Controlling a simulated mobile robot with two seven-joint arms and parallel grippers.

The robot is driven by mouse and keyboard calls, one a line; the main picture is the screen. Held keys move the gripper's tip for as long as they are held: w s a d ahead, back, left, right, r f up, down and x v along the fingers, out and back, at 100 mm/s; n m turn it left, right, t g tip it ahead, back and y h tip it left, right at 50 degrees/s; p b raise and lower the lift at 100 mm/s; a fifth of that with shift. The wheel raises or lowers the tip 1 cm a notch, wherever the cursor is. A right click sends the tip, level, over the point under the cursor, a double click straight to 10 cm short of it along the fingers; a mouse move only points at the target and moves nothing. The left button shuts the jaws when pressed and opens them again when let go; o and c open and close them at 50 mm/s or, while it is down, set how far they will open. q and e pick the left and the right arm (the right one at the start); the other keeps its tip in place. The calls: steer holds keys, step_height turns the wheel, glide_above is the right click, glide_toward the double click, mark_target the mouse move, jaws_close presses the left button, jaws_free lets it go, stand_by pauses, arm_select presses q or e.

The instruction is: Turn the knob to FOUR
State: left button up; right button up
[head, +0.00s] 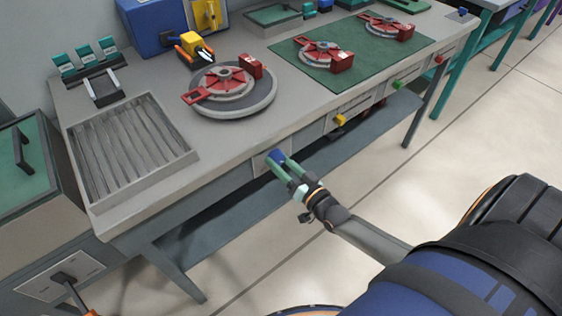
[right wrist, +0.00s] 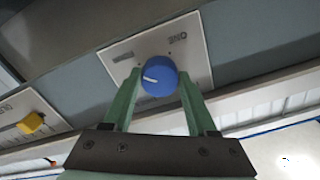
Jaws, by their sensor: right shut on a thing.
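A round blue knob (head: 276,155) sits on a light plate on the bench's front edge. The plate (right wrist: 195,62) has a label that reads ONE at the upper right of the knob. A second label at the upper left is too blurred to read surely. My right gripper (head: 283,164) reaches the knob from the front, and its green fingers (right wrist: 157,95) are closed on the knob's two sides. My left gripper is not in view.
A yellow knob (head: 339,120) is to the right on the same front edge, then a green one (head: 398,84) and a red one (head: 439,59). A ribbed grey tray (head: 187,158) and a round turntable (head: 262,104) are on the bench top. Open floor lies in front.

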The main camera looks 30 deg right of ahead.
steer(key=shift+m, duration=0.5)
steer(key=o, duration=1.4)
steer(key=shift+c, duration=0.2)
steer(key=s+d, duration=0.1)
steer(key=s, duration=1.1)
steer(key=shift+s, duration=0.25)
steer(key=s+a+f+n+g+p, duration=0.2)
steer(key=s+a+n+g, duration=0.1)
steer(key=a, duration=0.4)
steer(key=s+a+f+n+g+y+p, duration=0.1)
steer(key=s+a+f+n+g+p, duration=0.1)
steer(key=s+a+n+g+p, duration=0.1)
steer(key=shift+s+a+f+n+g+p, duration=0.45)
steer(key=shift+a+n+g, duration=0.35)
steer(key=shift+a+g, duration=0.8)
